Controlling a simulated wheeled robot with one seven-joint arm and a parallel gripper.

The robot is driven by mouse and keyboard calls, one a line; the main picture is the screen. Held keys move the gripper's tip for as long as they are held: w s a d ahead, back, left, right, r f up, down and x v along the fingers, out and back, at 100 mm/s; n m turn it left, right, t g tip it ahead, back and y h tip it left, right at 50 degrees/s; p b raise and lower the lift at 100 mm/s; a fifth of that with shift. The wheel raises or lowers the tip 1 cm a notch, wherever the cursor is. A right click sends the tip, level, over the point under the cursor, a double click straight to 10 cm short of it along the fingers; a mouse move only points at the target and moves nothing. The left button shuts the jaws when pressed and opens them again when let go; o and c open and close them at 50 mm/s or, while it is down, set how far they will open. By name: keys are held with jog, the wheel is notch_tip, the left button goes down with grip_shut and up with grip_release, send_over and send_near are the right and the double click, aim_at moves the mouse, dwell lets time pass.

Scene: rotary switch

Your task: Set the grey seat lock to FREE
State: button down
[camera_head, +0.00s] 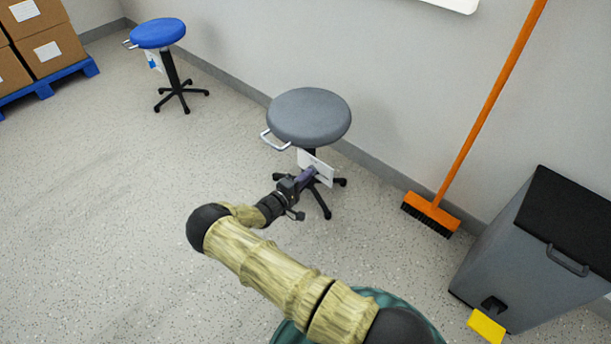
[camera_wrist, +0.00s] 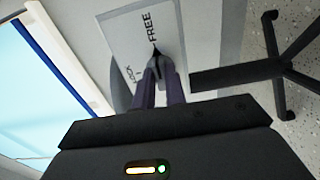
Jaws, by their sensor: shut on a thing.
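The grey stool (camera_head: 308,115) stands near the wall, with a white plate (camera_head: 326,163) hanging below its seat. In the wrist view, the plate (camera_wrist: 122,38) carries the words FREE and LOCK. A dark grey knob (camera_wrist: 155,57) sits on the plate, and its pointed tip is directed towards the word FREE. My gripper (camera_head: 308,177) is at the plate. In the wrist view, its two fingers (camera_wrist: 158,76) are shut on the knob and hide much of it.
A blue stool (camera_head: 158,34) stands farther back left, beside boxes on a blue pallet (camera_head: 40,84). An orange broom (camera_head: 470,145) leans on the wall at right, near a grey bin (camera_head: 535,250). The stool's black legs (camera_wrist: 285,70) are close to my gripper. The left floor is clear.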

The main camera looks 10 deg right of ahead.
jog(key=shift+f, duration=0.1)
jog(key=c, duration=1.4)
grip_release()
jog(key=shift+c, duration=0.2)
jog(key=shift+a, duration=0.1)
jog(key=p+v, duration=0.4)
jog(key=v, duration=1.3)
jog(key=shift+s, duration=0.15)
